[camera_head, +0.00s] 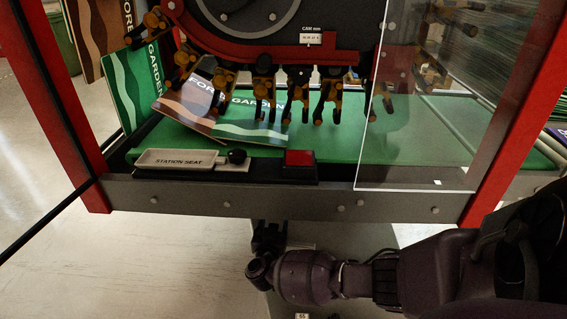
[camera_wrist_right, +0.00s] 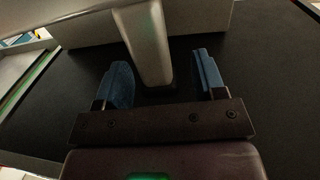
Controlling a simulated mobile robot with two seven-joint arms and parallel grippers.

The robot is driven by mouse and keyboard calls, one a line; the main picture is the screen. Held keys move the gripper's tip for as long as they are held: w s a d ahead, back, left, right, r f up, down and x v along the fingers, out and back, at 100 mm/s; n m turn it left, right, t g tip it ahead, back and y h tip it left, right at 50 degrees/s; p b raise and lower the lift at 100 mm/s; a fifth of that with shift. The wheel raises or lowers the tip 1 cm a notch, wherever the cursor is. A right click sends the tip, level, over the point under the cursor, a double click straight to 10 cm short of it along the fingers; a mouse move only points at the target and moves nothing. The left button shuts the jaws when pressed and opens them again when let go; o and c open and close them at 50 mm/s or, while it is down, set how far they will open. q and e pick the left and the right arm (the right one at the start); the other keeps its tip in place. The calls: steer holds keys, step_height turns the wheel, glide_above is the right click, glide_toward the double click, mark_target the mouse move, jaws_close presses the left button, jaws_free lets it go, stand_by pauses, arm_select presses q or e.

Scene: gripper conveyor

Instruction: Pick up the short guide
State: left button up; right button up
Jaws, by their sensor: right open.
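I cannot tell for certain which thing is the short guide. In the right wrist view, a pale, tapered piece (camera_wrist_right: 143,45) stands between the blue finger pads of my right gripper (camera_wrist_right: 165,82), above a dark surface. A gap shows on the right side of it, and the gripper is open. In the head view my right gripper (camera_head: 268,238) is just below the machine's front beam, its arm coming in from the right. Its fingertips are dark and hard to make out there. My left gripper is in neither view.
The machine's grey front beam (camera_head: 290,202) carries a pale tray marked STATION SEAT (camera_head: 178,161) and a red button (camera_head: 299,159). Behind are a green belt (camera_head: 335,142), GARDEN booklets (camera_head: 247,130) and hanging clamps (camera_head: 264,88). A clear panel (camera_head: 425,165) stands at right.

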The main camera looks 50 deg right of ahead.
steer(key=shift+w+d, duration=0.35)
steer(key=shift+d, duration=0.05)
steer(key=shift+r, duration=0.1)
jaws_close()
